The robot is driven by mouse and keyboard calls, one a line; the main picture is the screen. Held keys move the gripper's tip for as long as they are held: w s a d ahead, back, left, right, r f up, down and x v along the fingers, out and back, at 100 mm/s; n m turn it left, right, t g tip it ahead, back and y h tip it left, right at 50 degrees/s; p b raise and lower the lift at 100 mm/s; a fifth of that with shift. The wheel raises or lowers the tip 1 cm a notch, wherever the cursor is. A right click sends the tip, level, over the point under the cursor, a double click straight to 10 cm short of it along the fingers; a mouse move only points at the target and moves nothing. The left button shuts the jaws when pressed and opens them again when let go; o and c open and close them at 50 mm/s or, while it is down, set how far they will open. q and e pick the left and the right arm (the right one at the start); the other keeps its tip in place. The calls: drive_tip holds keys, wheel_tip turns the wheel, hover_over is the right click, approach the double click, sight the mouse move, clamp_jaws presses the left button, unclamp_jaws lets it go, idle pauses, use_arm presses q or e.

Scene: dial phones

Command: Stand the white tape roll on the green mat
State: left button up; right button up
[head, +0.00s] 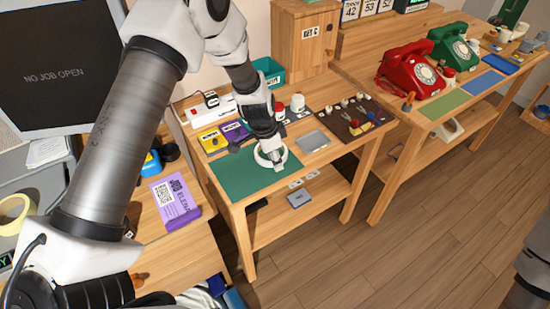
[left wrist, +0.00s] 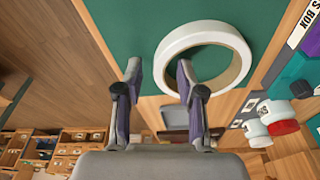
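The white tape roll (head: 282,160) is at the right part of the green mat (head: 238,178) and looks to lie flat, though contact with the mat is hard to judge. In the left wrist view the roll (left wrist: 236,45) shows as a broad ring over the green mat (left wrist: 118,25). My left gripper (head: 268,148) is over the roll. In the left wrist view its fingers (left wrist: 159,70) are apart, with the near-left part of the ring between and past them; no grip on it shows. My right gripper is not in view.
Yellow and purple boxes (head: 212,140) stand behind the mat. A grey tray (head: 312,141) and a dark board (head: 345,122) with small parts lie to the right. Red (head: 410,70) and green (head: 453,45) phones stand on the far bench. A cream tape roll (head: 12,212) is at far left.

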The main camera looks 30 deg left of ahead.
use_arm(q)
wheel_tip(320, 180, up, 11)
drive_tip(key=s+a, duration=0.1)
drive_tip(key=shift+s+a, duration=0.25)
drive_tip(key=shift+s, duration=0.1)
